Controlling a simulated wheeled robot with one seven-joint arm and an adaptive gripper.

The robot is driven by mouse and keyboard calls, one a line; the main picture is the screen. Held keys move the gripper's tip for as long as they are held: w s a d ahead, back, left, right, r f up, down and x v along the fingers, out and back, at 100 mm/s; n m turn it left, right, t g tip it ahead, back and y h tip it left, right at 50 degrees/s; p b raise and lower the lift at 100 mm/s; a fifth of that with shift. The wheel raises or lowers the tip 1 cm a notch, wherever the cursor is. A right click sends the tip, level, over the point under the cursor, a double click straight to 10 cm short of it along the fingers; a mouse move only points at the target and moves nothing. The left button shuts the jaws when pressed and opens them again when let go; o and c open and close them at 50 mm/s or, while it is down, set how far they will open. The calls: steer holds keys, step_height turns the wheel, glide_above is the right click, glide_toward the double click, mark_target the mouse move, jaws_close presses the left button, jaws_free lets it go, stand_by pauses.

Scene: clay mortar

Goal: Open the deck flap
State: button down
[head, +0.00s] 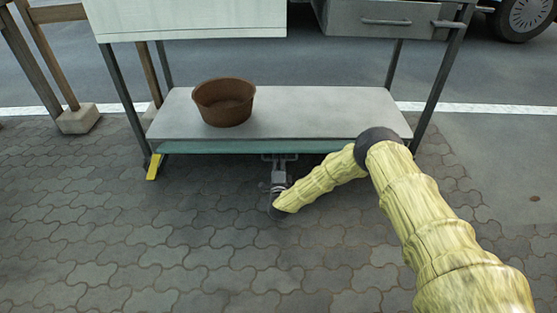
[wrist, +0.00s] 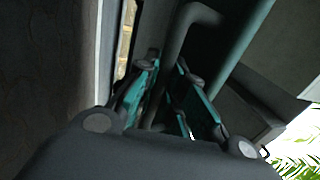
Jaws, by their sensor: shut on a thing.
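The low grey deck (head: 310,105) is a flat board between the metal legs of a stand. A teal strip (head: 220,146) runs along its front edge, and I take this to be the deck flap, though its full face is hidden. My gripper (head: 279,163) is at the middle of this edge, just below it. In the wrist view the teal-padded fingers of my gripper (wrist: 170,75) are shut on a grey bent bar handle (wrist: 175,52). A teal surface also shows beside the handle (wrist: 245,42). The inner end of the grip is dark and hard to see.
A brown bowl (head: 224,102) stands on the deck, left of centre. A drawer unit (head: 385,19) and a pale panel (head: 195,22) hang above. A yellow piece (head: 155,166) is at the left front leg. Open paving (head: 200,240) lies in front.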

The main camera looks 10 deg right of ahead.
steer(key=c, duration=1.5)
jaws_free()
steer(key=v, duration=1.2)
steer(key=shift+f, duration=0.1)
